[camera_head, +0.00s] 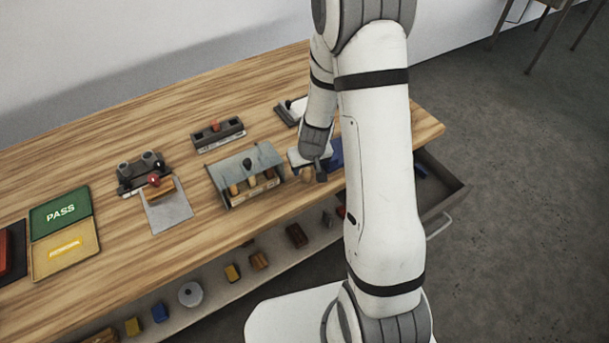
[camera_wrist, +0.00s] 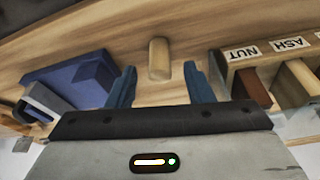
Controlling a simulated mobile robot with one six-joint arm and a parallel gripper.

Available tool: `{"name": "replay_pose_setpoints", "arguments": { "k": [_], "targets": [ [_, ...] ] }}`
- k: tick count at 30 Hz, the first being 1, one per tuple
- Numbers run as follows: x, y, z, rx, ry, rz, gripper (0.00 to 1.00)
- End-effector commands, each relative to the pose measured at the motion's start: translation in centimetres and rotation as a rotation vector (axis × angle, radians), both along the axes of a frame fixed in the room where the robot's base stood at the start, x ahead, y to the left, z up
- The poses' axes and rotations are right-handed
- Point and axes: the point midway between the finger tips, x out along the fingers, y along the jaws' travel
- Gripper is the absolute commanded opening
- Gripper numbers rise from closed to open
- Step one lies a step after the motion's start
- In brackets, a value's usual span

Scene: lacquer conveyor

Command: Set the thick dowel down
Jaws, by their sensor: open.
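The thick dowel (camera_wrist: 158,58) is a pale wooden cylinder on the wooden tabletop (camera_wrist: 190,22). In the wrist view it stands out between and a little beyond the two blue fingertips of my gripper (camera_wrist: 161,76). The fingers are spread, with a clear gap on each side of the dowel. In the head view my gripper (camera_head: 318,172) is low over the table near its front edge, and the arm hides part of this area. I cannot make out the dowel surely there.
A grey sorting box (camera_head: 222,186) with wood pieces stands left of my gripper; its labels (camera_wrist: 288,44) show in the wrist view. A blue container (camera_wrist: 60,78) is close on the other side. An open drawer (camera_head: 440,190) juts out at the right.

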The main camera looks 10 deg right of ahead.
Motion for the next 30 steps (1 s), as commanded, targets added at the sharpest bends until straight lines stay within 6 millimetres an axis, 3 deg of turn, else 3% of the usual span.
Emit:
{"name": "replay_pose_setpoints", "arguments": {
  "k": [1,4,14,30],
  "targets": [
    [0.0,0.0,-1.5,0.0,0.001,-0.001,0.47],
    [0.3,0.1,-2.6,0.001,0.001,-0.001,0.47],
    [0.6,0.1,-2.9,0.001,0.0,0.001,0.47],
    [0.6,0.2,-2.9,0.0,0.0,0.003,0.04]
  ]
}}
